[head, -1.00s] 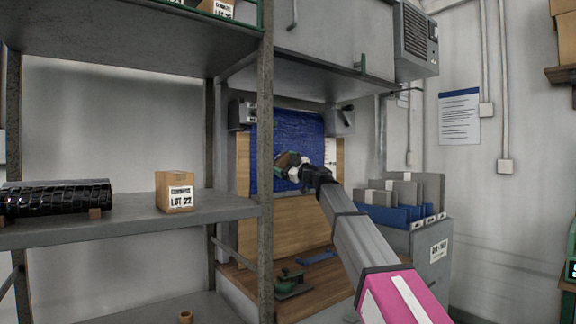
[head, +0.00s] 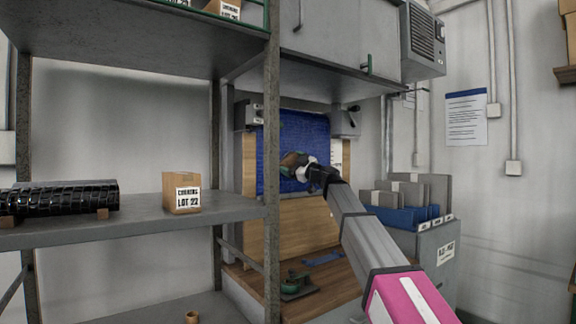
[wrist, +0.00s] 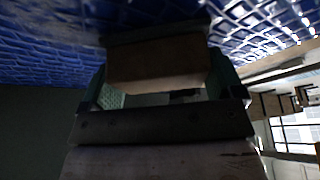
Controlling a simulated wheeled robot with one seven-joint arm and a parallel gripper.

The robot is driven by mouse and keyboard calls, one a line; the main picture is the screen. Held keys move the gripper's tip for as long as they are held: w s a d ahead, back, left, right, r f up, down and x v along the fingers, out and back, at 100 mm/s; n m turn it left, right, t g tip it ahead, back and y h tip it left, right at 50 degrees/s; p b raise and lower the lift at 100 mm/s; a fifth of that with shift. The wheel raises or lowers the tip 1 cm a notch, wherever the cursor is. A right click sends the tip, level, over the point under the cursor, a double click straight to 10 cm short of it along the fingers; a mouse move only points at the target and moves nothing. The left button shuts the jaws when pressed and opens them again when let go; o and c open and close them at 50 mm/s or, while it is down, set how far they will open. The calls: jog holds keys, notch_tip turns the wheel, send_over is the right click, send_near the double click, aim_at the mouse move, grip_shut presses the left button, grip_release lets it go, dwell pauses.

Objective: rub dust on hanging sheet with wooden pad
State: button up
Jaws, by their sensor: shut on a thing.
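The hanging sheet (head: 312,135) is blue and hangs in front of a wooden board inside the bay. My gripper (head: 297,168) is in front of the sheet, shut on the wooden pad (head: 291,159). In the wrist view the brown pad (wrist: 158,64) sits between the green fingers, its dark far side close against the blue sheet (wrist: 50,30). Whether it touches cannot be told for sure. The sheet has a shiny, grid-like texture there. I cannot make out dust on it.
A steel shelf post (head: 272,200) stands left of my arm. A grey cabinet (head: 335,40) overhangs the bay. A bin of folders (head: 408,215) stands at the right. A green tool (head: 298,285) lies on the wooden bench below.

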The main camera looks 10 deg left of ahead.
jog(key=w+d, duration=0.7)
jog(key=w, duration=0.1)
jog(key=shift+w, duration=0.15)
dwell(1.2)
jog(key=shift+a, duration=0.1)
jog(key=shift+s+a, duration=1.2)
jog(key=shift+s, duration=0.05)
jog(key=shift+c, duration=0.3)
jog(key=shift+s+a, duration=1.05)
jog(key=shift+s, duration=0.3)
jog(key=shift+s+a, duration=1)
jog(key=shift+s, duration=0.35)
jog(key=shift+s+a, duration=1.05)
jog(key=shift+s, duration=0.3)
jog(key=shift+s+d, duration=0.95)
jog(key=shift+d, duration=0.2)
jog(key=shift+s+d, duration=0.95)
jog(key=shift+d, duration=0.2)
